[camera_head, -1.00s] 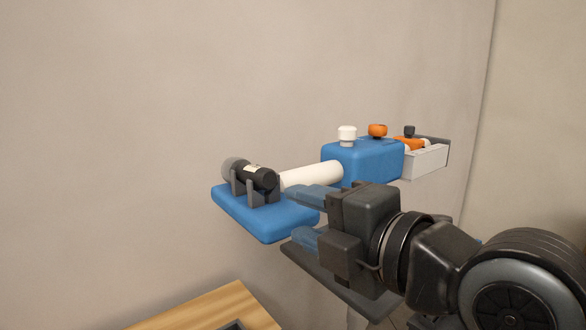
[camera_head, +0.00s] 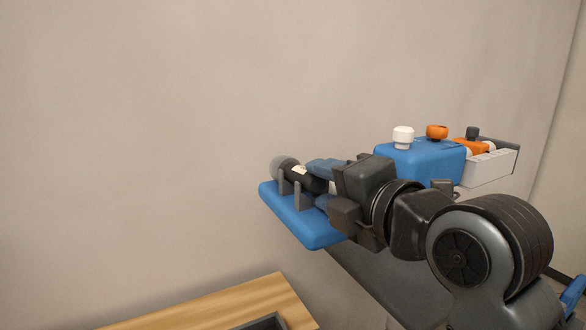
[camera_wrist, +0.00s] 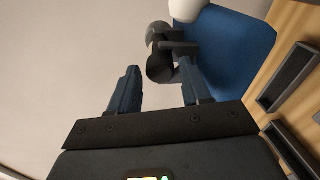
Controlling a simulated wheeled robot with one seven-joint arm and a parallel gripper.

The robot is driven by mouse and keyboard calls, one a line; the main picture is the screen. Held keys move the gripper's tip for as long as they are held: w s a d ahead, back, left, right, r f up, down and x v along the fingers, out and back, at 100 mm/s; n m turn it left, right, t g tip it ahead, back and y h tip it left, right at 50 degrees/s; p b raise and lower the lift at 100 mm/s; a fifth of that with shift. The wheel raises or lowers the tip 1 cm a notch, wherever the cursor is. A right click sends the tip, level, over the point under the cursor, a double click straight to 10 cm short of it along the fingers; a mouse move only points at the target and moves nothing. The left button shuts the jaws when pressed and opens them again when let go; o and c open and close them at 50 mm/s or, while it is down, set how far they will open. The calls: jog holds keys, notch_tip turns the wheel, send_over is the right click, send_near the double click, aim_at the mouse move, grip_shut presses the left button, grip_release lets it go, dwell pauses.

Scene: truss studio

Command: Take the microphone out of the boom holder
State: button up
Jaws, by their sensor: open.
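The microphone (camera_head: 284,166) has a grey rounded head and a black body with a small pale label. It lies in the grey upright clips of the blue boom holder plate (camera_head: 290,218). My gripper (camera_head: 318,184) is open at the right end of the microphone, with its blue fingers above and below it. It hides part of that end. In the wrist view the microphone (camera_wrist: 159,66) lies ahead of the open fingers (camera_wrist: 160,84), roughly between their lines. The blue holder plate (camera_wrist: 237,60) is on the right there. Contact between fingers and microphone cannot be told.
The blue boom block (camera_head: 420,162) with a white knob (camera_head: 403,138) and an orange knob (camera_head: 437,132) stands behind my gripper. The white boom tube (camera_wrist: 187,8) shows at the wrist view's top. A wooden table (camera_head: 225,305) is below. The left is clear.

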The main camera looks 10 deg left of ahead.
jog(key=c, duration=0.9)
jog(key=shift+r, duration=0.1)
